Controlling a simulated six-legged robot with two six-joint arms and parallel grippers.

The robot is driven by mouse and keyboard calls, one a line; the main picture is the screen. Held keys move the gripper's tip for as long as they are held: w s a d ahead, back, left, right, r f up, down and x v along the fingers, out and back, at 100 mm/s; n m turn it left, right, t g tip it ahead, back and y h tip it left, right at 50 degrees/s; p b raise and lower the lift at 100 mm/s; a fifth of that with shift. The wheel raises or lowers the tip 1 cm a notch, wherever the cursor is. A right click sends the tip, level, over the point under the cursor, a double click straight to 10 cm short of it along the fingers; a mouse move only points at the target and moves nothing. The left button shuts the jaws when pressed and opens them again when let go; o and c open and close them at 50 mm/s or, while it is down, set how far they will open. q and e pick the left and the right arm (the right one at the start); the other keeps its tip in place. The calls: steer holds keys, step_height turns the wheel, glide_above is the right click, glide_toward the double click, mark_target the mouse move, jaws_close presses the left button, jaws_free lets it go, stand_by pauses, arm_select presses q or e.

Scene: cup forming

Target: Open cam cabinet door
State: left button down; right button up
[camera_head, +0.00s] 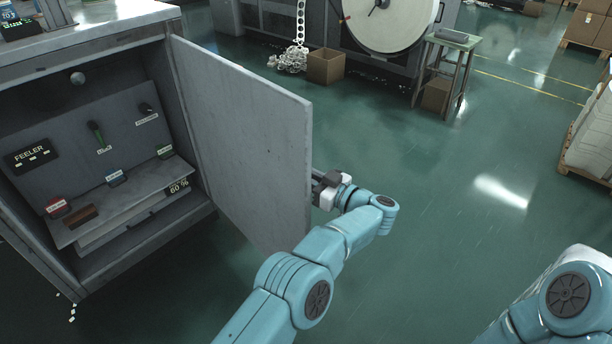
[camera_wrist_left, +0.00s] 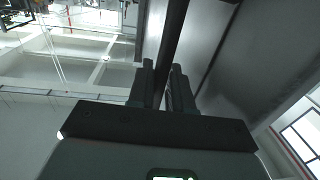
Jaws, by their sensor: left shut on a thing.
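The cam cabinet door (camera_head: 245,140) is a grey panel and stands wide open, swung out from the right side of the cabinet (camera_head: 200,200). My left gripper (camera_head: 322,188) is at the door's free edge, around mid-height or lower. In the left wrist view, its two fingers (camera_wrist_left: 163,88) are closed on either side of a dark strip, which looks like the door's edge (camera_wrist_left: 174,35). The exact contact is partly hidden in the head view. My right arm shows at the lower right of the head view, with its gripper out of frame.
A cardboard box (camera_head: 325,66), a small table (camera_head: 450,42) and machinery stand behind. The green floor right of the door is clear.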

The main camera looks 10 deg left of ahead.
arm_select(q)
steer(key=shift+d+f, duration=0.1)
steer(key=shift+d, duration=0.2)
steer(key=c, duration=1.2)
jaws_free()
steer(key=shift+a, duration=0.1)
